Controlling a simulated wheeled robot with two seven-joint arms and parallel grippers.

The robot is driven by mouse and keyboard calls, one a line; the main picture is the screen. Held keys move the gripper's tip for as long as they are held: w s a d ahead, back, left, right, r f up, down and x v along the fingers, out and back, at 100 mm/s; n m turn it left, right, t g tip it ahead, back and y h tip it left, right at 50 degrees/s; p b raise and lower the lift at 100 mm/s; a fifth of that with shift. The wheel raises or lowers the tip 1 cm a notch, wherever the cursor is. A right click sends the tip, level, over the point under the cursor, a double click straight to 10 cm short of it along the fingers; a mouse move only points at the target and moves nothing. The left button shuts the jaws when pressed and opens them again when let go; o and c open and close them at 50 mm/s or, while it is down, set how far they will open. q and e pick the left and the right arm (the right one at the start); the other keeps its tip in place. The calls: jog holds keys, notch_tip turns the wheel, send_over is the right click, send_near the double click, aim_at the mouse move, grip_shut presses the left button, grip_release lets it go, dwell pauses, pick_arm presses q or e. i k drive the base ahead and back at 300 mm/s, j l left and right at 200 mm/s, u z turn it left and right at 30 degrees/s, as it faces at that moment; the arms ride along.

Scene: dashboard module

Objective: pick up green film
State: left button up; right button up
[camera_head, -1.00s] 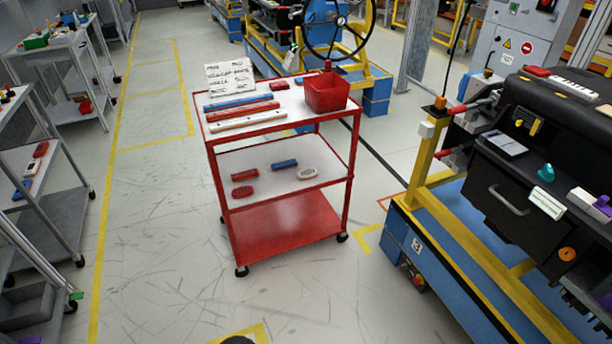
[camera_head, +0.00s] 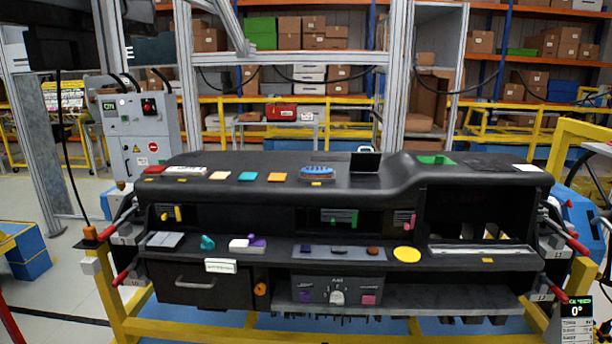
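A flat green piece (camera_head: 436,160), which looks like the green film, lies on the top right of the black dashboard module (camera_head: 240,187). A smaller green part (camera_head: 340,217) sits in the central vent opening of the dashboard. Neither of my grippers shows in the head view.
The dashboard rests on a yellow and blue stand (camera_head: 121,312). Red-handled clamps (camera_head: 577,243) stick out at both ends. On the dashboard top are a small dark screen (camera_head: 365,162), a blue oval part (camera_head: 317,172) and several coloured pieces. A grey control cabinet (camera_head: 137,135) stands behind left.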

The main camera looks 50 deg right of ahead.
aim_at(439, 159)
jog(key=z, duration=2.35)
